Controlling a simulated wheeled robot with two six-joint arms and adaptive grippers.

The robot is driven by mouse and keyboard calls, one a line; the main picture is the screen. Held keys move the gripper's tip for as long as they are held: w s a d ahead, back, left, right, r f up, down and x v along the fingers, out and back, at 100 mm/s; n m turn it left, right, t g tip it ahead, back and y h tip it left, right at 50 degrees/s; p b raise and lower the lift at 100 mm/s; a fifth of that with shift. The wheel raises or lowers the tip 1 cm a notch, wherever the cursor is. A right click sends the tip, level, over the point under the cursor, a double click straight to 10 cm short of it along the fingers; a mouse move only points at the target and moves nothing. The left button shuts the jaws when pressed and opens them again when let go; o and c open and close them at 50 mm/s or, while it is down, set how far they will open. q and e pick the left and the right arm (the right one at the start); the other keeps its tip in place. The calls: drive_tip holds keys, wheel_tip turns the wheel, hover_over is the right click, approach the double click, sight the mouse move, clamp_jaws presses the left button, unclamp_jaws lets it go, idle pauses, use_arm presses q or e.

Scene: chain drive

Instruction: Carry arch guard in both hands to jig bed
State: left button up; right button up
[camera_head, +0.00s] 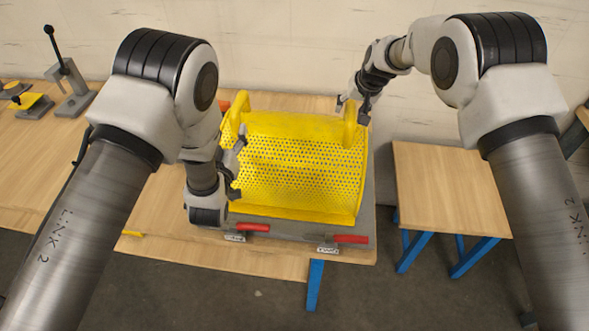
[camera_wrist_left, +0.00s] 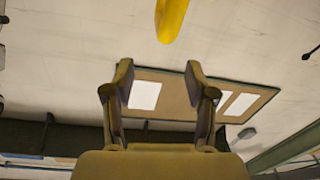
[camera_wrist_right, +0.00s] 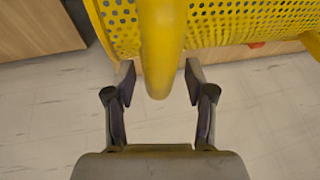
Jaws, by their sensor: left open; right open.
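The yellow perforated arch guard (camera_head: 300,170) rests on the grey jig bed (camera_head: 369,205) on the table, with a raised handle at each end. My left gripper (camera_head: 237,168) is open beside the guard's left end. In the left wrist view, a yellow handle end (camera_wrist_left: 170,18) shows beyond the fingertips (camera_wrist_left: 158,75), apart from them. My right gripper (camera_head: 353,108) is open at the right handle (camera_head: 350,125). In the right wrist view, that handle (camera_wrist_right: 162,45) lies between the open fingertips (camera_wrist_right: 160,80), with space on both sides. The guard partly hides the bed.
Red-handled clamps (camera_head: 350,239) lie along the bed's front edge. A grey fixture with a black lever (camera_head: 70,85) and small yellow-topped parts (camera_head: 28,101) stand at the far left. A small wooden table (camera_head: 450,185) stands to the right, bare, across a gap.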

drive_tip(key=shift+r, duration=0.15)
drive_tip(key=v, duration=1.1)
drive_tip(key=shift+s+r, duration=0.15)
drive_tip(key=shift+r, duration=0.1)
drive_tip(key=shift+s, duration=0.1)
